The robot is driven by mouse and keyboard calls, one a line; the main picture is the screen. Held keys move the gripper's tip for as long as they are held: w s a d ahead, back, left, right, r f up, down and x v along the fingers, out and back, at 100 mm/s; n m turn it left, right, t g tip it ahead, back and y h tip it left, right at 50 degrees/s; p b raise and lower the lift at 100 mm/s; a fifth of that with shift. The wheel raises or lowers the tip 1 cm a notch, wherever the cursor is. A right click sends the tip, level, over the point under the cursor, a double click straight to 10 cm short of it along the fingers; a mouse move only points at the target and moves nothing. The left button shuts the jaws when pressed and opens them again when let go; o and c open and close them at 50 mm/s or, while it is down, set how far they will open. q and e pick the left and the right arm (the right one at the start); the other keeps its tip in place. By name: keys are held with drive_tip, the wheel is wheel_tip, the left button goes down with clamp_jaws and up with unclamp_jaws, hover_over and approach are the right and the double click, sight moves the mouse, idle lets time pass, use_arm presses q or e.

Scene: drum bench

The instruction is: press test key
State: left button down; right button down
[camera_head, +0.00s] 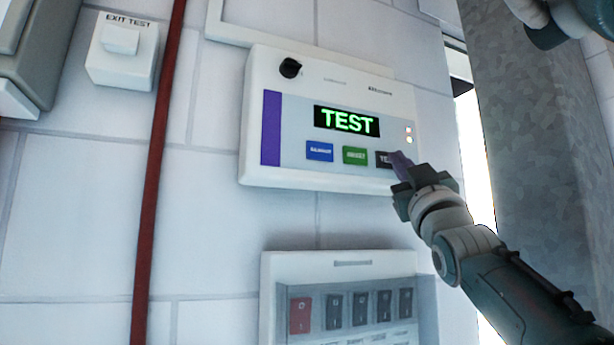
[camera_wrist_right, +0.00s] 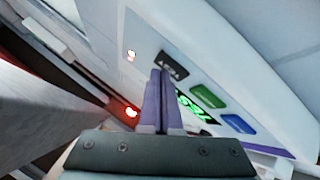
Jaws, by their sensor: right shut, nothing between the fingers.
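The test key (camera_head: 384,159) is a dark key at the right end of a row of keys on the white wall panel (camera_head: 340,87). My right gripper's fingertips cover part of its label. The panel's display (camera_head: 346,121) reads TEST in green. My right gripper (camera_head: 400,159) is shut and empty, its purple fingers at the key's right edge. In the right wrist view, the fingertips (camera_wrist_right: 161,72) overlap the lower edge of the dark key (camera_wrist_right: 173,66). I cannot tell whether they touch it. My left gripper is not in view.
A blue key (camera_head: 320,152) and a green key (camera_head: 355,156) sit left of the test key. A black knob (camera_head: 290,68) is at the panel's upper left. A switch box (camera_head: 340,265) is below, a red pipe (camera_head: 155,180) and an EXIT TEST box (camera_head: 123,52) to the left.

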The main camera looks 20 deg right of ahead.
drive_tip(key=shift+s, duration=0.45)
drive_tip(key=s+p, duration=0.3)
drive_tip(key=s, duration=0.3)
drive_tip(key=shift+d+p, duration=0.3)
drive_tip(key=shift+p, duration=0.1)
